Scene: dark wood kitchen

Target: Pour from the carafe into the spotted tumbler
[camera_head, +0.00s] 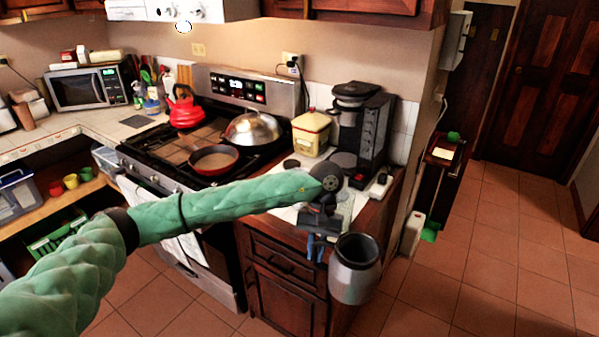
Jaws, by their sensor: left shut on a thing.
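My left gripper (318,248) hangs in front of the counter's right corner, with its blue fingers pointing down. It is shut beside a grey, open-topped vessel with a dark rim (353,283), which I take to be the carafe. The vessel is roughly upright, leans slightly, and is in front of the dark wood cabinet. The grip itself is small and partly hidden. The vessel's inside looks dark, and I cannot tell what it holds. I cannot make out a spotted tumbler. My right gripper is not in view.
A black coffee maker (377,132) and a yellow canister (311,133) stand at the back of the counter. A red pan (213,160), a domed lid (252,127) and a red kettle (186,112) are on the stove. The tiled floor (470,255) at right is largely clear.

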